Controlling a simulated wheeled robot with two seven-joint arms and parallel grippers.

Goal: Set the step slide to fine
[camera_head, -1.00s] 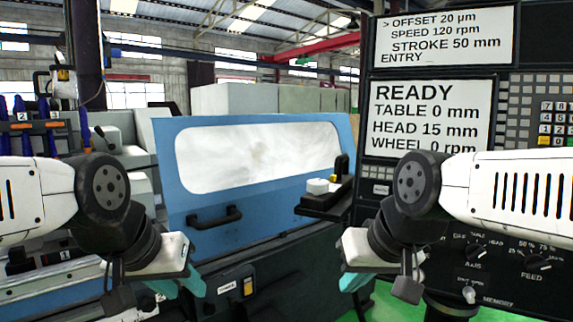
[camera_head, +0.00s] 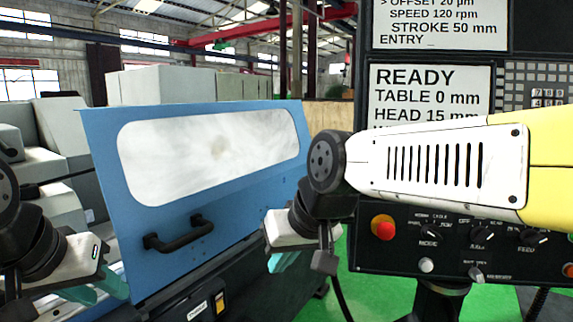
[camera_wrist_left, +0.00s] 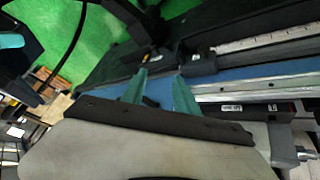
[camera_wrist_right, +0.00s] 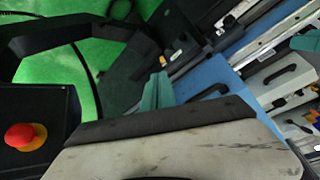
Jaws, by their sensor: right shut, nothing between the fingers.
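I cannot make out which part is the step slide. My right gripper (camera_head: 283,262) is left of the panel, in front of the blue door; its teal fingers are together and empty in the right wrist view (camera_wrist_right: 158,90). My right forearm hides part of the panel and lower screen. My left gripper (camera_head: 110,290) is at the lower left; the left wrist view (camera_wrist_left: 160,92) shows its fingers apart and empty.
A red emergency button (camera_head: 384,227) sits at the panel's left end; it also shows in the right wrist view (camera_wrist_right: 25,136). The blue machine door (camera_head: 255,190) with a black handle (camera_head: 180,233) fills the left. Green floor (camera_head: 335,285) shows between the machine and panel.

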